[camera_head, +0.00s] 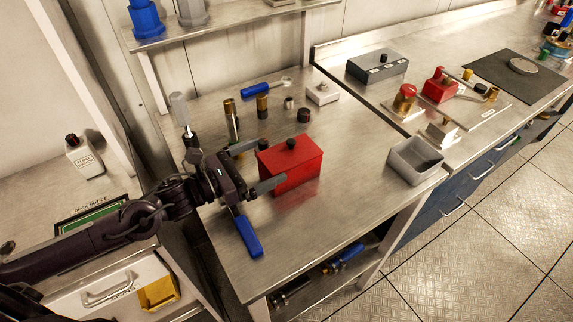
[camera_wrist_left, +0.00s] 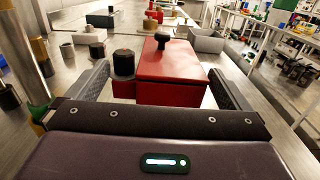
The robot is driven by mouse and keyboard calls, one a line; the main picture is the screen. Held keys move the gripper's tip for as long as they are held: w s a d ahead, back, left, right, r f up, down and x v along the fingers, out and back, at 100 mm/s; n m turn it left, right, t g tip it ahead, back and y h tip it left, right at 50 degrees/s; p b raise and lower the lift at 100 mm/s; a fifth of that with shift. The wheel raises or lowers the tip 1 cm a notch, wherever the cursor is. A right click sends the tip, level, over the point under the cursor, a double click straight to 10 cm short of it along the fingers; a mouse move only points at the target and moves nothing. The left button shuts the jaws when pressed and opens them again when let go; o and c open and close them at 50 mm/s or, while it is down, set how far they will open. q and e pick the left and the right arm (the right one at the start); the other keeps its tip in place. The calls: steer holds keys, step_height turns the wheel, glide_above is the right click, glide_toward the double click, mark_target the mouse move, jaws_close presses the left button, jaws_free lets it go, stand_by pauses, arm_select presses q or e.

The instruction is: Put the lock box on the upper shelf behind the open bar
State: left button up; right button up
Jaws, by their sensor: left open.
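The lock box looks to be the red box (camera_head: 291,168) with a black knob on its lid, standing upright on the steel bench (camera_head: 330,215). My left gripper (camera_head: 258,168) is open just to the left of it. In the left wrist view the red box (camera_wrist_left: 170,85) lies ahead between the spread fingers; I cannot tell if they touch it. The upper shelf (camera_head: 235,24) is at the top left, holding a blue item (camera_head: 146,20) and a grey item (camera_head: 192,12). The open bar is not clear to me. My right gripper is not in view.
Brass cylinders (camera_head: 231,118), a blue-handled tool (camera_head: 262,89) and small caps stand behind the red box. A grey open bin (camera_head: 416,160) is at the right. The bench front right of the box is clear.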

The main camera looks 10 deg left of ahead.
mark_target(279, 153)
arm_select(q)
steer(key=x, duration=0.1)
steer(key=p+x, duration=0.1)
steer(key=x, duration=0.2)
steer(key=shift+w+f+p, duration=0.15)
steer(key=shift+f+p, duration=0.15)
steer(key=shift+f, duration=0.05)
steer(key=shift+w+d+f, duration=0.1)
steer(key=shift+w+d, duration=0.15)
steer(key=shift+d, duration=0.15)
steer(key=shift+c, duration=1)
steer(key=c, duration=1.4)
steer(key=shift+a, duration=0.1)
steer(key=shift+c, duration=0.7)
